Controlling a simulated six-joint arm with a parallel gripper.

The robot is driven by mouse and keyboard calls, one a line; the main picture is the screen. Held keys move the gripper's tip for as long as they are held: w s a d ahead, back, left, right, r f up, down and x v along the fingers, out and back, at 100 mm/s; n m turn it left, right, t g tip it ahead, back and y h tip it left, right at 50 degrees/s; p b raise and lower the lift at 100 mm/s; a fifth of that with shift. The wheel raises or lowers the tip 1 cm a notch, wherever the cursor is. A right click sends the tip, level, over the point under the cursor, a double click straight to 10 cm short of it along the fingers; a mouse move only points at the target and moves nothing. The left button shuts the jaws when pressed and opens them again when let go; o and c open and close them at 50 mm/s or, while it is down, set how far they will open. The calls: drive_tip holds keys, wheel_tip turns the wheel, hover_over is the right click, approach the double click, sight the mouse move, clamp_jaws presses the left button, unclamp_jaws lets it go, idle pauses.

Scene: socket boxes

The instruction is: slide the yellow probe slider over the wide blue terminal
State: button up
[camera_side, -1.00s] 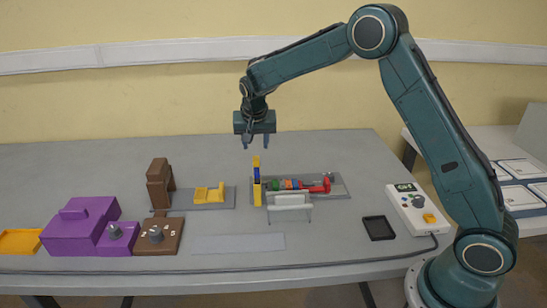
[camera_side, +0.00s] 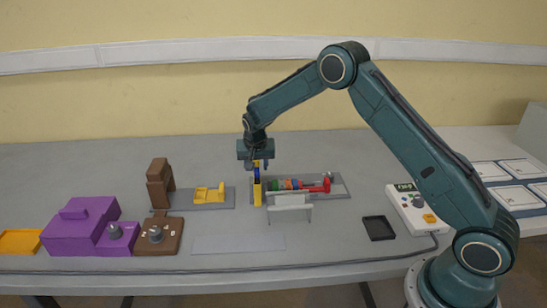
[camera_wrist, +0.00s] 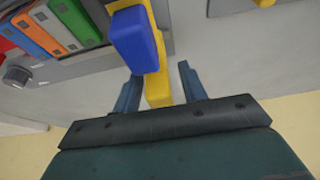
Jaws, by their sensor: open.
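The yellow probe slider (camera_side: 257,193) stands upright at the left end of a grey rail unit, with a blue block (camera_side: 257,174) on its upper part. In the wrist view the yellow slider (camera_wrist: 158,90) runs between my fingers, with its blue block (camera_wrist: 136,40) just beyond them. My gripper (camera_side: 257,164) is pointing down around the slider's top, open, with gaps on both sides in the wrist view. The terminals are small in the side view.
A white stand (camera_side: 289,200) is in front of the rail unit. A red handle (camera_side: 320,187) lies at its right. A grey plate with a yellow cradle (camera_side: 208,194), brown blocks (camera_side: 159,185) and a purple box (camera_side: 78,228) are left. A black tray (camera_side: 379,228) and control box (camera_side: 412,208) are right.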

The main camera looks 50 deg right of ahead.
clamp_jaws()
drive_tip(key=s+d, duration=0.8)
drive_tip(key=shift+s+d, duration=0.1)
drive_tip(key=shift+d, duration=0.05)
idle(0.3)
unclamp_jaws()
drive_tip(key=v, duration=1.4)
